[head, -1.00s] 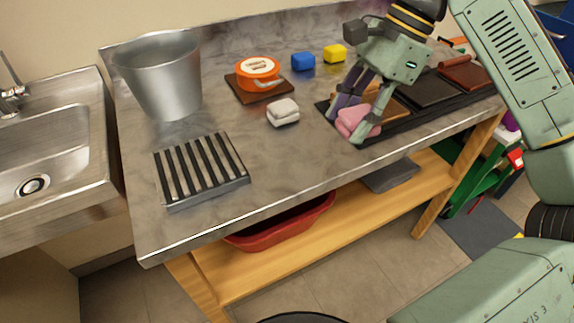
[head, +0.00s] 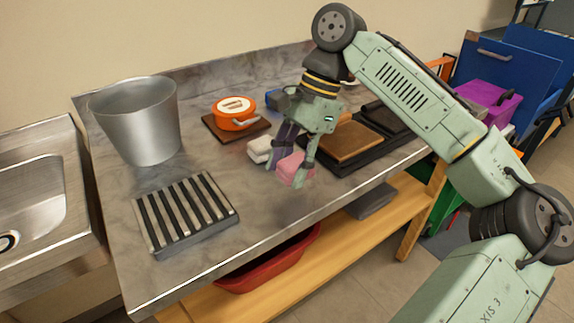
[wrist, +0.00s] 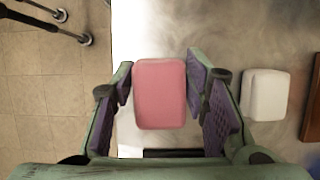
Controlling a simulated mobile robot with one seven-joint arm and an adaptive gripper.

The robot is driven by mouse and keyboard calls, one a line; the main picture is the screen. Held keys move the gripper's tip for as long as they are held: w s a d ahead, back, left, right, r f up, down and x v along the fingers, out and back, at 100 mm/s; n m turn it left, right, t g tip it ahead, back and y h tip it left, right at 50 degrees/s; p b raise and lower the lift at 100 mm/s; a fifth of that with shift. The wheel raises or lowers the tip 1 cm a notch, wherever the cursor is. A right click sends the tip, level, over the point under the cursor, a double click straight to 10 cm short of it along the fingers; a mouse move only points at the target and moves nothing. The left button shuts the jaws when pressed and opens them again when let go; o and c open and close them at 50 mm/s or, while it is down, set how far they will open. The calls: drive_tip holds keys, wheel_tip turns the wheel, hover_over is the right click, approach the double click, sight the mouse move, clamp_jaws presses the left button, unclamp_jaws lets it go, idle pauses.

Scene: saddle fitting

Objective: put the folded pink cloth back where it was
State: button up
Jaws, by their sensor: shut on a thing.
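The folded pink cloth (head: 292,168) is between the fingers of my gripper (head: 296,165), over the steel counter (head: 215,238) and to the left of the black tray. In the wrist view the pink cloth (wrist: 161,94) lies between the purple finger pads of my gripper (wrist: 165,95). My gripper is shut on it. Whether the cloth touches the counter is hard to tell. A folded white cloth (head: 260,149) lies on the counter just left of my gripper; it also shows at the right in the wrist view (wrist: 265,95).
A black tray (head: 372,160) with brown and dark pads is right of my gripper. An orange pot (head: 233,114) stands on a brown board behind. A ribbed rack (head: 185,213) and metal bucket (head: 148,125) are at left. The counter's front middle is clear.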

sight(287, 174)
drive_tip(key=shift+w+a, duration=0.25)
drive_tip(key=shift+w, duration=0.6)
drive_tip(key=f, duration=0.1)
drive_tip(key=w+f+p, duration=0.1)
drive_tip(key=f, duration=0.1)
drive_tip(key=shift+f, duration=0.25)
drive_tip(key=shift+a+f, duration=0.1)
drive_tip(key=shift+f, duration=0.05)
drive_tip(key=shift+s+f, duration=0.1)
drive_tip(key=shift+f, duration=0.3)
drive_tip(key=o, duration=1)
drive_tip(key=shift+f, duration=0.2)
drive_tip(key=shift+r, duration=0.2)
drive_tip(key=v, duration=1.2)
drive_tip(key=shift+r, duration=0.4)
